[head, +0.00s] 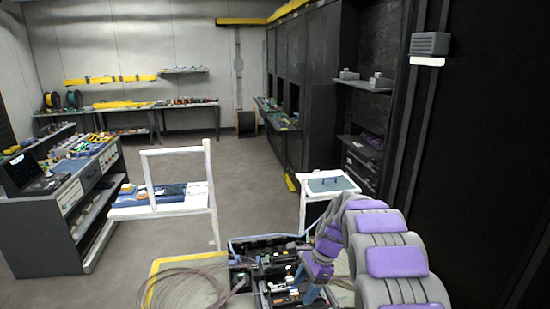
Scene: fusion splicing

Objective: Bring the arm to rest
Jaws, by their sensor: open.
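My arm (385,250), grey with purple pads, arches up from the bottom right and bends down toward the centre bottom. My gripper (307,284) hangs at its end, pointing down, and is open. It is over or beside a black open case (268,247) with small parts in it. The fingertips are small here, and I cannot tell whether they touch anything. I see nothing held between them.
Loose thin cables (185,288) lie left of the case on a yellow-edged mat (160,266). A white cart (160,208) and a small white stand (329,184) are beyond it. A grey workbench (45,235) stands left; black cabinets (315,95) line the right. Open floor lies between.

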